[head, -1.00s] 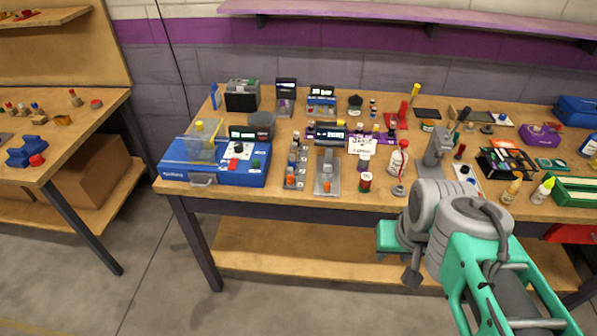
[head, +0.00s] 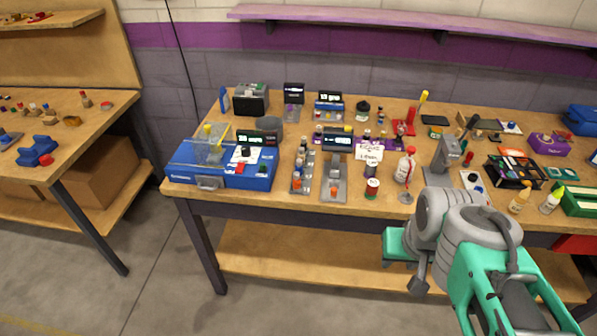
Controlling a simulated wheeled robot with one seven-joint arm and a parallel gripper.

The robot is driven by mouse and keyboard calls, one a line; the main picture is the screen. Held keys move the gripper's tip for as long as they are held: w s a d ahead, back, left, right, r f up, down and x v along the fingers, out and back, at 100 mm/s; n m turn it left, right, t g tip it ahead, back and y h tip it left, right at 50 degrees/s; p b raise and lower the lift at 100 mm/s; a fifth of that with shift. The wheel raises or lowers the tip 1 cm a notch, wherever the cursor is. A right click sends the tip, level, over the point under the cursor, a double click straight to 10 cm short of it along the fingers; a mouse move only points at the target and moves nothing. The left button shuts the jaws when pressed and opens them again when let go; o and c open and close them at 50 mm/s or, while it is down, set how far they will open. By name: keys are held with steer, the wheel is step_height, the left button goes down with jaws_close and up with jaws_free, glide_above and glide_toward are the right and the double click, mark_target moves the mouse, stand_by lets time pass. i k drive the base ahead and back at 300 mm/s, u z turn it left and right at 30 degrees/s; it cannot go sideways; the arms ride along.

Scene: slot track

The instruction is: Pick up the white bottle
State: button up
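A white bottle (head: 405,167) with a red cap stands upright near the front of the workbench, right of centre. A second white bottle (head: 551,201) with a yellow-green tip stands near the front edge at the right. My gripper (head: 418,284) seems to be the grey end part of my teal and grey arm, in front of the bench and below its top. It is apart from both bottles. Its fingers are not clear, and I cannot see whether they are open or shut.
A blue case (head: 188,178) stands at the front left of the bench. A grey stand (head: 441,160) is right of the red-capped bottle, and an amber bottle (head: 520,199) is beside the other white bottle. A purple shelf (head: 420,24) hangs behind.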

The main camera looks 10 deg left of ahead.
mark_target(553, 200)
steer(key=z, duration=1.3)
